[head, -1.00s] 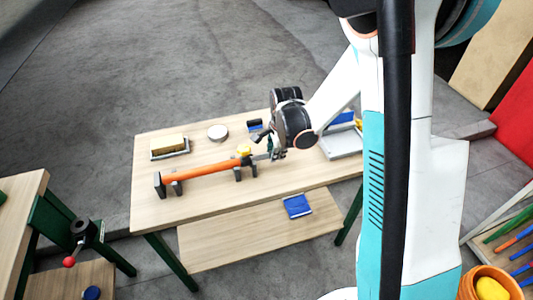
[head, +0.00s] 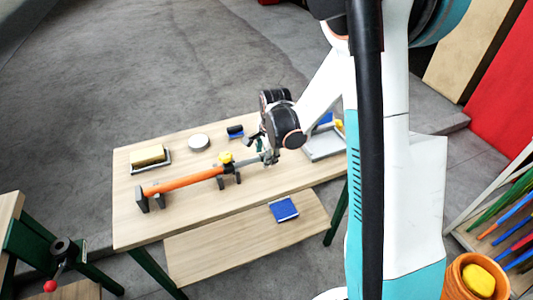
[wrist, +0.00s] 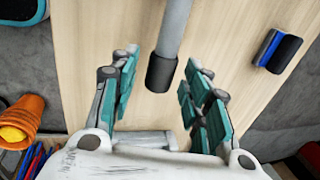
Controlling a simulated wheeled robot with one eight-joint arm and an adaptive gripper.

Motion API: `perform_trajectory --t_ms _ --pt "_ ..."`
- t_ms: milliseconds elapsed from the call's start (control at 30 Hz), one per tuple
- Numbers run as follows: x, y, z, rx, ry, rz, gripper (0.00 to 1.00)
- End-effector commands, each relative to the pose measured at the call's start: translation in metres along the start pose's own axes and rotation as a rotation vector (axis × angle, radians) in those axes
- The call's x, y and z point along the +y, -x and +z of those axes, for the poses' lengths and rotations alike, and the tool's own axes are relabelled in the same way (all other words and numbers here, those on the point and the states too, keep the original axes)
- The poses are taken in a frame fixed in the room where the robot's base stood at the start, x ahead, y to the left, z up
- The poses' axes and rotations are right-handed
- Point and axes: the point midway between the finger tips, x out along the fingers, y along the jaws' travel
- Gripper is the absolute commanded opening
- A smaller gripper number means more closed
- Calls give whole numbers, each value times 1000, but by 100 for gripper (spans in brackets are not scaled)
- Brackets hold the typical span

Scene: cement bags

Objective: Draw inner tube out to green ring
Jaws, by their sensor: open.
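An orange outer tube (head: 182,182) lies level on dark stands (head: 143,198) on the wooden table, with a yellow clamp (head: 226,158) at its right end. The thin grey inner tube (head: 249,160) sticks out of it toward my gripper (head: 268,154). In the wrist view, the grey inner tube (wrist: 175,28) ends in a black cap (wrist: 161,73) between the fingers of my gripper (wrist: 160,66). The fingers are open, with gaps on both sides of the cap. I cannot make out a green ring in either view.
A yellow block on a tray (head: 149,156), a round white tin (head: 199,142) and a blue-black eraser (head: 235,131) lie behind the tube. A grey tray (head: 325,143) is at the right. A blue item (head: 284,209) rests on the lower shelf.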

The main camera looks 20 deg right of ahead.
Motion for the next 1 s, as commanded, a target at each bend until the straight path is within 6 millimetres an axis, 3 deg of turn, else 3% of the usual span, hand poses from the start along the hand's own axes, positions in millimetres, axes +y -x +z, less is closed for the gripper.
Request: perform_trajectory --t_ms 167,700,1000 --pt "0 14 0 0 0 0 43" --pt "0 102 0 0 0 0 43" --pt "0 119 0 0 0 0 43"
